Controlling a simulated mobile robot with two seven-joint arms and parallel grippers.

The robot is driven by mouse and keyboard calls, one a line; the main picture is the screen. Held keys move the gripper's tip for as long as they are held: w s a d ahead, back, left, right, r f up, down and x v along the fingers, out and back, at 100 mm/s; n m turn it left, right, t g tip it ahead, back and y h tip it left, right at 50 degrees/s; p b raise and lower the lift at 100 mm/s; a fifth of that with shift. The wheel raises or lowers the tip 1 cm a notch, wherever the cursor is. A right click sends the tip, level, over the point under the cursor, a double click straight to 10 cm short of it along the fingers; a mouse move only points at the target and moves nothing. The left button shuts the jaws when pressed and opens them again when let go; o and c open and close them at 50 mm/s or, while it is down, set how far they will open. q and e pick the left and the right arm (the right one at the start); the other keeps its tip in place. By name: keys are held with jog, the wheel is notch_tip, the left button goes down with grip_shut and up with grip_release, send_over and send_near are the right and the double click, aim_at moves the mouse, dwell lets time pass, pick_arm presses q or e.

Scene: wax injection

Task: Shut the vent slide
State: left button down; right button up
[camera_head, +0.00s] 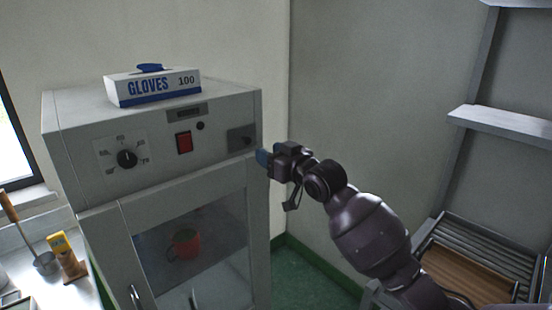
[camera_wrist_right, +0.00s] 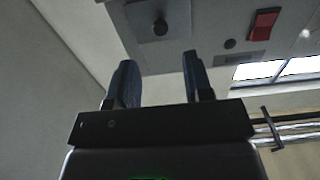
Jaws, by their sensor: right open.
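The vent slide is a small dark grey plate (camera_head: 241,137) with a little knob, at the right end of the control panel on the grey oven cabinet (camera_head: 75,150). In the right wrist view the slide (camera_wrist_right: 178,18) is at the top, with its dark knob (camera_wrist_right: 160,27) above the gap between my fingers. My right gripper (camera_head: 263,157) is just right of and below the slide in the head view. Its blue fingers (camera_wrist_right: 161,62) are open and empty, apart from the knob. My left gripper is not in view.
The panel has a round dial (camera_head: 127,158) and a red switch (camera_head: 184,142). A glove box (camera_head: 152,88) sits on top of the cabinet. Its glass door shows a red mug (camera_head: 186,243) inside. A rack (camera_head: 510,120) stands at the right. The wall is close behind the gripper.

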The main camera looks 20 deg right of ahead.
jog(key=shift+v, duration=0.9)
jog(key=s+d+f+h, duration=0.1)
jog(key=s+f, duration=0.3)
jog(key=f, duration=0.3)
jog(key=s+d+f+h, duration=0.1)
jog(key=s+f+h, duration=0.15)
jog(key=f, duration=0.45)
jog(key=s+f, duration=0.5)
jog(key=f, duration=0.1)
jog(key=s+d+f+m+g+h, duration=0.2)
jog(key=s+f+g, duration=0.3)
jog(key=s+f, duration=1.4)
jog(key=shift+s+m+h, duration=0.45)
jog(key=shift+s+m, duration=0.05)
jog(key=shift+s, duration=0.7)
